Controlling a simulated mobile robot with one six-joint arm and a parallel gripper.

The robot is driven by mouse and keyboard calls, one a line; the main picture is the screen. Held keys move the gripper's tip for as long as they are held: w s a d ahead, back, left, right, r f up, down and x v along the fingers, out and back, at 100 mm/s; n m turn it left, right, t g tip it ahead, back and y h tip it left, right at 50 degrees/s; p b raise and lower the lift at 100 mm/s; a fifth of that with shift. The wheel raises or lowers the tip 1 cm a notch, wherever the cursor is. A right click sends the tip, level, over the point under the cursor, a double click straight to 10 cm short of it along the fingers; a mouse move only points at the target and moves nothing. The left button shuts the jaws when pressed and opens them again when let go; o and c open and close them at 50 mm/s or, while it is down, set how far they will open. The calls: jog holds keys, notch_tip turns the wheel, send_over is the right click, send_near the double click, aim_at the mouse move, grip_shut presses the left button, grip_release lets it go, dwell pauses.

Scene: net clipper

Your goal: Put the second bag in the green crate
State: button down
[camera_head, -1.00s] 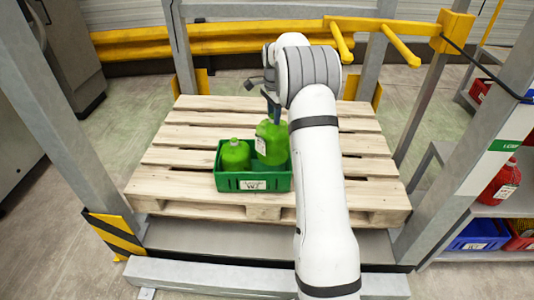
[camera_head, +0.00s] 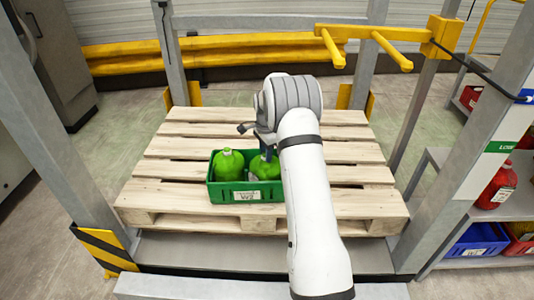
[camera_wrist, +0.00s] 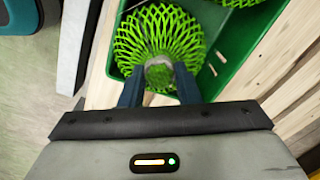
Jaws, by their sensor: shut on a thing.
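The green crate (camera_head: 222,196) stands on the wooden pallet. One green net bag (camera_head: 229,163) sits in its left half; its edge shows at the top of the wrist view (camera_wrist: 238,2). My gripper (camera_wrist: 160,92) is shut on the neck of the second bag (camera_head: 262,166), a green net bag with a white label. This bag is in the right half of the crate, its lower part hidden by the front wall. In the wrist view the second bag (camera_wrist: 140,38) lies inside the crate walls (camera_wrist: 240,72). Whether it touches the crate floor is hidden.
The wooden pallet (camera_head: 160,185) has bare slats around the crate. Grey frame posts stand at both sides, and yellow bars (camera_head: 375,35) jut out above right. Shelves at right hold a red bag (camera_head: 496,188) and a blue bin (camera_head: 478,240).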

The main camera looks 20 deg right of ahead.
jog(key=shift+r, duration=0.1)
jog(key=c, duration=1.1)
grip_release()
